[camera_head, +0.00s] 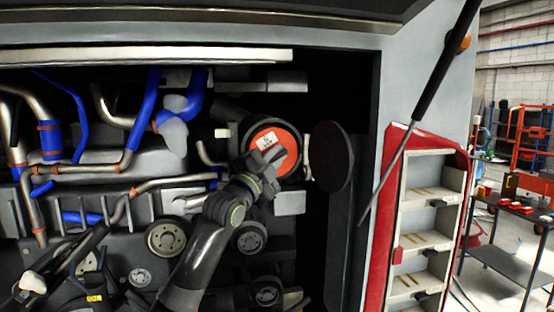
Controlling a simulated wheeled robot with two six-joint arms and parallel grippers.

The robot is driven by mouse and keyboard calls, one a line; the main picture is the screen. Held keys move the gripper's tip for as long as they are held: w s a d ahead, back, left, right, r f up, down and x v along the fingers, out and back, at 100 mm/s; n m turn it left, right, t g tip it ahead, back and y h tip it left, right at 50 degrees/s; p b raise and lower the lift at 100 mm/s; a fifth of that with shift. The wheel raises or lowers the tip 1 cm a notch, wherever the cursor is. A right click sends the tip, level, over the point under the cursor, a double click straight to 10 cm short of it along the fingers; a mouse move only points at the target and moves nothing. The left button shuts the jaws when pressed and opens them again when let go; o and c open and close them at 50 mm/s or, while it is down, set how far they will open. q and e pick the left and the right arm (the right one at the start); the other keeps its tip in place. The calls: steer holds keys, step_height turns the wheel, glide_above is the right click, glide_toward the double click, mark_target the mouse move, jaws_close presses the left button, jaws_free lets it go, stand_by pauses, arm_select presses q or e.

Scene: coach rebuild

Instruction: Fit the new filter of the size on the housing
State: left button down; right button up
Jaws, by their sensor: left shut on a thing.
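An orange-red round filter (286,142) with a white label sits in the mouth of the dark round housing (250,122), with its end face toward me. My left gripper (272,160) is at the lower part of that face, shut on the filter, and covers some of it. How deep the filter sits is hard to tell. The dark round cover (333,157) stands open to the right of the housing. The writing on the label is too small to read. My right gripper does not show.
Blue hoses (144,120) and metal pipes crowd the bay on the left, with pulleys (166,238) below. A strut (420,110) crosses at the right. Beyond it are a red-edged shelf unit (428,230) and a dark table (512,208) with red items.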

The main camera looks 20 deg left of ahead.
arm_select(q)
steer(key=shift+w+a+r, duration=0.1)
steer(key=shift+w+a, duration=0.1)
steer(key=shift+w, duration=0.1)
steer(key=shift+r, duration=0.1)
steer(key=shift+r+h, duration=0.15)
steer(key=shift+h, duration=0.15)
